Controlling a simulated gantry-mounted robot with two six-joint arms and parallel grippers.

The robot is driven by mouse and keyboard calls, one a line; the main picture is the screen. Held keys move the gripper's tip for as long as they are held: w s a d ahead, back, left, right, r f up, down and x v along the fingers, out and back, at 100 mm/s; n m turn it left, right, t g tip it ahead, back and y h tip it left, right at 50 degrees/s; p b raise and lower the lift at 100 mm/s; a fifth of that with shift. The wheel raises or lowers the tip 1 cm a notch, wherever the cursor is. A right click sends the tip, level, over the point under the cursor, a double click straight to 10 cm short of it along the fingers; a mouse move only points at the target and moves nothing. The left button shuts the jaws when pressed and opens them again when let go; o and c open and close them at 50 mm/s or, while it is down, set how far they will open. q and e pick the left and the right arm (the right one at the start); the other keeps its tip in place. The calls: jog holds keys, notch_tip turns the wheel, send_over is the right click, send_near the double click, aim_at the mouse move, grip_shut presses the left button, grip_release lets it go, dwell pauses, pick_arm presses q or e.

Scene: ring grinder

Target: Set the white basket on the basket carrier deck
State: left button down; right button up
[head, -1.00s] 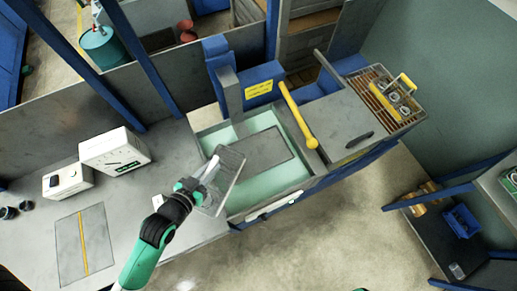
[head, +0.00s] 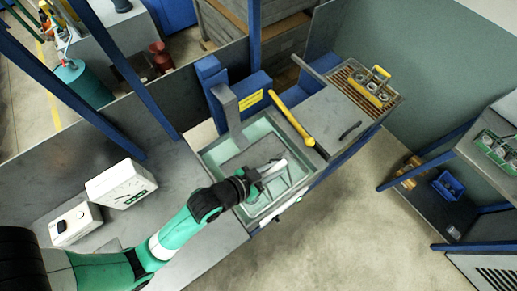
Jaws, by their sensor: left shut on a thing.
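The white basket (head: 287,181) shows as a pale, see-through tray with a white bar along it. It is over the front right part of the open basin (head: 213,153). My left gripper (head: 260,176) is shut on the basket at its left side. The grey plate in the basin, which looks like the basket carrier deck (head: 232,166), is partly hidden by the basket and my left arm. I cannot tell whether the basket touches the deck. My right gripper is not in view.
A yellow-handled lever (head: 292,118) stands at the basin's right rear. A blue column with a grey arm (head: 226,105) is behind it. A wire rack with a yellow-handled carrier (head: 372,92) is at the far right. Two white boxes (head: 121,184) (head: 75,223) stand on the left bench.

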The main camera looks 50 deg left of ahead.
pick_arm(q)
jog(key=w+a+f+b, duration=0.1)
jog(key=w+a+f, duration=0.2)
jog(key=a+f, duration=0.3)
jog(key=w+a+f+b, duration=0.2)
jog(key=w+a+f, duration=0.1)
jog(key=a+f, duration=0.3)
jog(key=shift+a+f, duration=0.4)
jog(key=shift+f, duration=0.05)
jog(key=shift+f+b, duration=0.1)
jog(key=shift+b, duration=0.2)
jog(key=shift+f, duration=0.15)
jog(key=c, duration=0.8)
grip_release()
jog(key=shift+o, duration=0.2)
